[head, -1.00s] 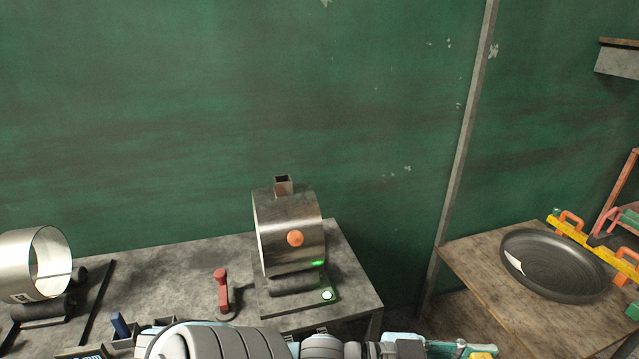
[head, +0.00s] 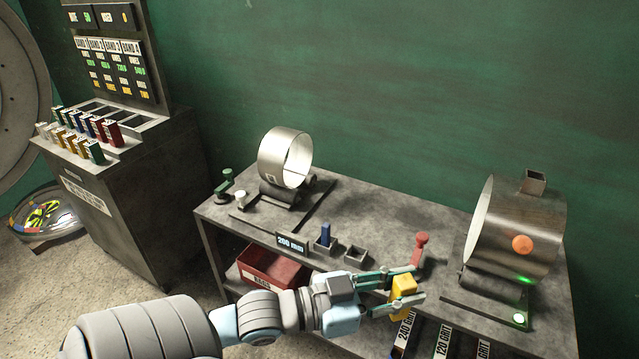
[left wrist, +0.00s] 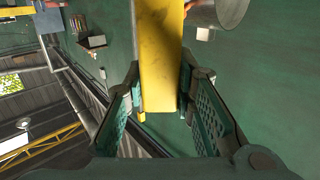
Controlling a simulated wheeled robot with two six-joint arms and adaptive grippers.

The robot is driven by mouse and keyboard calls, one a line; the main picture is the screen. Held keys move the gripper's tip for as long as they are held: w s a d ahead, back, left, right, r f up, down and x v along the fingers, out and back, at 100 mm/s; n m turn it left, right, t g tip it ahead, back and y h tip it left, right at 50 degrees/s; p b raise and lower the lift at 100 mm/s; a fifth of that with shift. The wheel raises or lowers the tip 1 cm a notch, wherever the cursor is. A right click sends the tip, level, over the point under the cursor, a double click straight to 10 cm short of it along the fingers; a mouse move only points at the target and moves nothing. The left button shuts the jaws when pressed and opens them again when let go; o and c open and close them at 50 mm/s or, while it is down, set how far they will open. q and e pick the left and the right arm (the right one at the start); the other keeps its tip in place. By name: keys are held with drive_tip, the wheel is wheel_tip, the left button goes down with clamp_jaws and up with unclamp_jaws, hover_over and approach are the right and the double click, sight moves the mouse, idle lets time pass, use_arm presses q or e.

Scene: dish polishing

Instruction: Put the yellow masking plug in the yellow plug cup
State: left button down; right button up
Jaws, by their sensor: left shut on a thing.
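The yellow masking plug (head: 403,286) is a yellow block between the fingers of my left gripper (head: 419,284), which is shut on it. They are in front of the bench edge in the head view. In the left wrist view the plug (left wrist: 160,60) fills the space between the teal fingers and sticks out past them. Two small square grey cups stand on the bench, up and left of the gripper. One holds a blue plug (head: 325,233); the other cup (head: 355,256) looks empty. I cannot tell by colour which is the yellow plug cup. My right gripper is out of view.
A red-handled lever (head: 420,246) stands beside the gripper. A large metal drum (head: 515,230) stands to the right, a smaller metal ring (head: 285,157) at the back. A "200 mm" sign (head: 291,243) is left of the cups. A red bin (head: 270,268) sits below.

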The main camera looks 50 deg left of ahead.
use_arm(q)
drive_tip(key=w+a+f+n+t+y+b, duration=0.1)
drive_tip(key=w+a+f+n+y+b, duration=0.15)
drive_tip(key=w+a, duration=0.25)
drive_tip(key=w+a+f+n+t+y+b, duration=0.1)
drive_tip(key=w+a+n+y, duration=0.1)
drive_tip(key=w+a+y, duration=0.3)
drive_tip(key=n+g+y+b, duration=0.1)
drive_tip(key=n+y+b, duration=0.1)
drive_tip(key=n+y, duration=0.4)
hover_over(356, 256)
drive_tip(key=shift+m+y, duration=0.35)
drive_tip(key=shift+m, duration=0.1)
drive_tip(key=f+b, duration=0.2)
drive_tip(key=f, duration=0.4)
drive_tip(key=f+b, duration=0.3)
drive_tip(key=f, duration=0.3)
drive_tip(key=s+f+b, duration=0.1)
drive_tip(key=f+b, duration=0.2)
drive_tip(key=f, duration=0.4)
drive_tip(key=shift+d, duration=0.4)
drive_tip(key=shift+r, duration=0.15)
drive_tip(key=c, duration=1.3)
unclamp_jaws()
drive_tip(key=shift+c, duration=0.2)
